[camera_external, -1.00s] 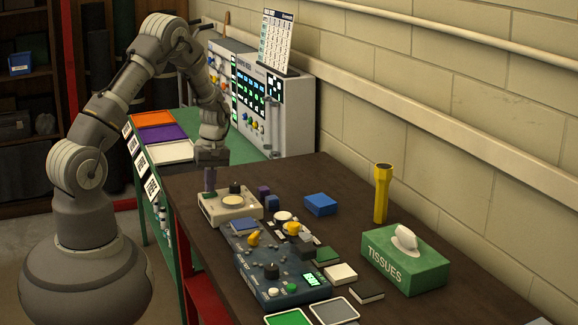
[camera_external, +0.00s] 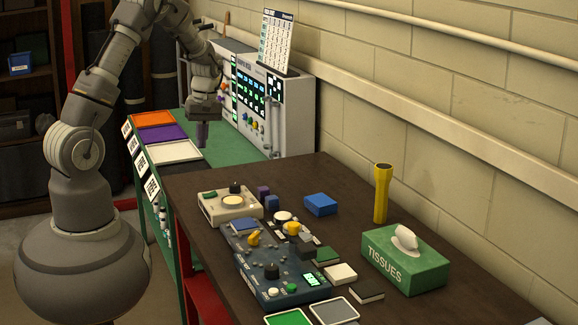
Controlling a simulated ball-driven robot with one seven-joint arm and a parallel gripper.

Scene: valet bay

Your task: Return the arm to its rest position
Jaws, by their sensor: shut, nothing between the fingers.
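My gripper (camera_external: 202,136) hangs pointing down at the end of my raised arm. It is shut and empty, above the green bench near the white tray. The beige box (camera_external: 215,213) with a black knob and a round cream button sits on the dark table, in front of and below my gripper, apart from it. The fingertips are small in this view.
A blue control panel (camera_external: 255,277) with knobs stands on the dark table (camera_external: 385,258). A blue block (camera_external: 320,204), a yellow torch (camera_external: 381,193) and a green tissue box (camera_external: 405,266) stand to its right. A grey instrument cabinet (camera_external: 290,128) stands behind my gripper.

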